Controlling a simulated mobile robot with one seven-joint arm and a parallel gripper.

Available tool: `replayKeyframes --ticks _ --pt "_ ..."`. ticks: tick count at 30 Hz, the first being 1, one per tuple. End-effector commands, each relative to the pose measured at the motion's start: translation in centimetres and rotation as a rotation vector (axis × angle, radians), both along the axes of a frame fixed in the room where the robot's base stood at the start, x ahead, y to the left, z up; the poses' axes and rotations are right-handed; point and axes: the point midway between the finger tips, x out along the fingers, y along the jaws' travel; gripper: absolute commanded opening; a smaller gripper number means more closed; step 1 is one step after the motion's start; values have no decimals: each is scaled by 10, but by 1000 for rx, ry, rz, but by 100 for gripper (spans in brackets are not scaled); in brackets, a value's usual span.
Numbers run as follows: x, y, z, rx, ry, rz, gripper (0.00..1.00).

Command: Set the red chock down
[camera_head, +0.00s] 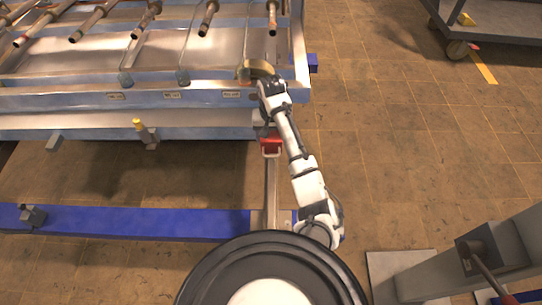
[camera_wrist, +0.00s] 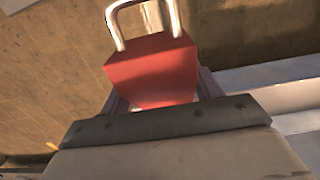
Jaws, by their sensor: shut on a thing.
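The red chock (camera_wrist: 152,70) looks like a red padlock body with a pale metal shackle. In the wrist view it sits between the fingers of my gripper (camera_wrist: 160,98), shackle pointing away. My gripper is shut on it; the fingers are partly hidden by the dark gripper body. In the head view the red chock (camera_head: 271,146) shows below my gripper (camera_head: 268,133), in front of the rack's lower right corner, above a grey rail. I cannot tell whether it touches anything below.
A blue-grey metal rack (camera_head: 190,98) with several copper-coloured rods fills the upper left. A blue beam (camera_head: 140,221) lies low at the left. A grey cart (camera_head: 500,30) stands at the upper right. Tiled floor (camera_head: 400,130) is open at the right.

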Motion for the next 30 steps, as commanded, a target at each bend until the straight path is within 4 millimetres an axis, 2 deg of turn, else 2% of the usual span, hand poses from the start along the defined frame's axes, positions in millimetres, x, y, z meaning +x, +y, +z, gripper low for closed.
replayKeyframes --ticks 3,6,13,19,23,30 --pt "0 -1 -28 -2 2 -1 28" --pt "0 -1 -47 -2 1 -2 28" --pt "0 0 -67 -1 -1 0 28" --pt "0 0 -96 -1 0 -1 28" --pt "0 0 -105 -1 -2 0 28" --pt "1 0 -105 -1 -3 0 28"
